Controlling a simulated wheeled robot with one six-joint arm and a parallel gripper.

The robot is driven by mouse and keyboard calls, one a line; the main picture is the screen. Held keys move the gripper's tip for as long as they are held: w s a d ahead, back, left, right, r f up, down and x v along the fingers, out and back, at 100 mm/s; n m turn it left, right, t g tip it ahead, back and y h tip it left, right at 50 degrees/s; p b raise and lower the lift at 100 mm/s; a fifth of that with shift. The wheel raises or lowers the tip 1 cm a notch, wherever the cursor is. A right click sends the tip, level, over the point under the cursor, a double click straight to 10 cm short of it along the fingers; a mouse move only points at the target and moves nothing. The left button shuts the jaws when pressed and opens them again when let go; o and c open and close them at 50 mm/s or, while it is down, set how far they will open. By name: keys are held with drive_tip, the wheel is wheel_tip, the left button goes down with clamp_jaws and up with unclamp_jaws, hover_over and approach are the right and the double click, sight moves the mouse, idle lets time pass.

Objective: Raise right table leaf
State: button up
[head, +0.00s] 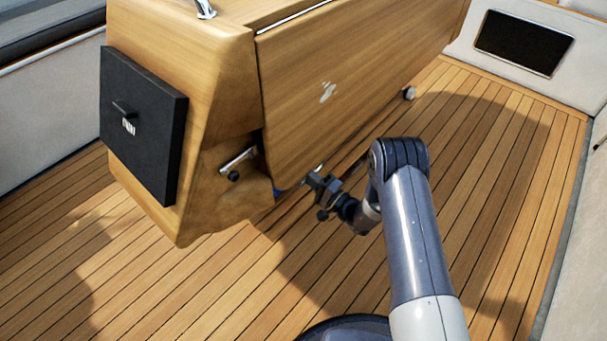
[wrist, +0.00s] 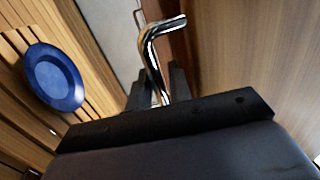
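The wooden right table leaf (head: 350,85) hangs down, steeply tilted, along the right side of the table (head: 215,75). It fills the right of the wrist view (wrist: 250,60). My gripper (head: 318,178) is low at the leaf's near bottom edge in the head view. In the wrist view a bent chrome rod (wrist: 152,52) rises between the two dark fingers of my gripper (wrist: 158,85). The fingers stand apart with the rod in the gap; whether they press on it I cannot tell. The rod's lower end is hidden by the gripper body.
A black box (head: 143,125) is on the table's near end, beside a chrome lever (head: 238,162). A blue round dish-like thing (wrist: 52,77) shows at left in the wrist view. Pale benches line both sides, with a dark panel (head: 522,43) at back right. The plank floor (head: 480,180) at right is clear.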

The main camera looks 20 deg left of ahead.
drive_tip(key=shift+w+a+r, duration=0.1)
drive_tip(key=shift+w+a, duration=0.1)
drive_tip(key=shift+a, duration=0.3)
clamp_jaws()
